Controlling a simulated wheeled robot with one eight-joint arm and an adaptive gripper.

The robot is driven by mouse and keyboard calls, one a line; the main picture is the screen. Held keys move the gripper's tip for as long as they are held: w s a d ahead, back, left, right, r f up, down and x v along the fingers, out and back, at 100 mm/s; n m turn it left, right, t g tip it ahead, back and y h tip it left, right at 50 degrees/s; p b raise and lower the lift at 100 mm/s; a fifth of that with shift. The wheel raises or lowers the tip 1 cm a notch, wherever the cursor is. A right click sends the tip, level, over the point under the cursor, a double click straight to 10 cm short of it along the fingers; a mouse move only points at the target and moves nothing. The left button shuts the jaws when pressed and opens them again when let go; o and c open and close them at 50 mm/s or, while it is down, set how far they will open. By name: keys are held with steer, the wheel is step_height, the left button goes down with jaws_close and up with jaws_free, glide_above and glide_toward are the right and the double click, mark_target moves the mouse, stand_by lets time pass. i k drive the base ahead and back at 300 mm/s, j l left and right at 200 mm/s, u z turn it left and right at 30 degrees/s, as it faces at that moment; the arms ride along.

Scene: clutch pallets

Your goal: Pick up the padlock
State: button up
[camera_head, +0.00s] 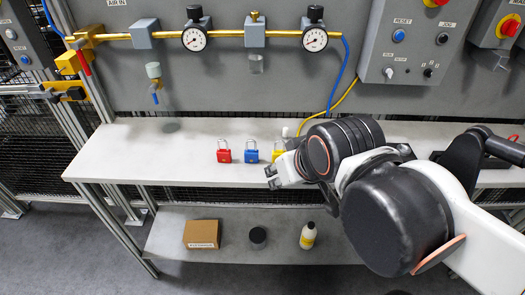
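Three padlocks with silver shackles stand upright in a row on the white shelf in the head view. The red padlock (224,156) is leftmost, the blue padlock (251,156) is in the middle, and the yellow padlock (278,155) is at the right. My gripper (271,177) reaches in from the right, with its tips low in front of the yellow padlock and just right of the blue one. My arm partly hides the yellow padlock's lower right side. Whether the gripper touches the yellow padlock, or how far its fingers are apart, cannot be told.
The white shelf (130,155) is clear left of the padlocks. A grey panel with gauges (194,39) and a control box (410,45) stands behind.

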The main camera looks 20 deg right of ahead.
mark_target(250, 156)
steer(key=k+j+u, duration=0.2)
steer(key=k, duration=0.2)
steer(key=k+j+u, duration=0.2)
steer(key=k+j, duration=0.1)
steer(key=k, duration=0.1)
